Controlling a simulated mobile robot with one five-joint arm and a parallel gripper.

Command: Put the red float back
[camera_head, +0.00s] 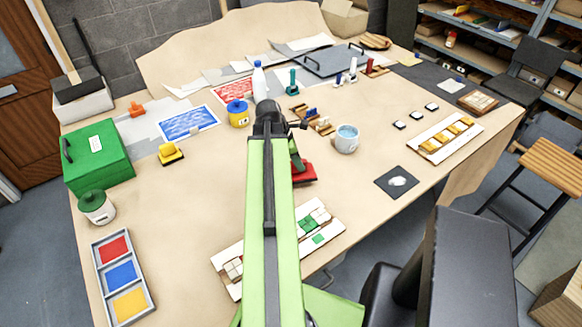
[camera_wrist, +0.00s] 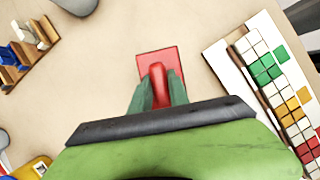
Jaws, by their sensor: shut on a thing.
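The red float (camera_head: 304,174) is a flat red plate with a raised red handle, near the middle of the table in the head view. In the wrist view the red float (camera_wrist: 174,62) lies straight ahead, its handle between my fingers. My gripper (camera_wrist: 158,92) is shut on that handle. In the head view my gripper (camera_head: 297,163) is partly hidden by my arm. I cannot tell whether the plate touches the table. A grey tray (camera_head: 96,262) with red, blue and yellow sections stands at the front left. A yellow float (camera_head: 171,153) sits at the left.
A mosaic panel (camera_wrist: 235,65) with green, orange and red tiles lies to the right of the float in the wrist view. The left-centre table is clear.

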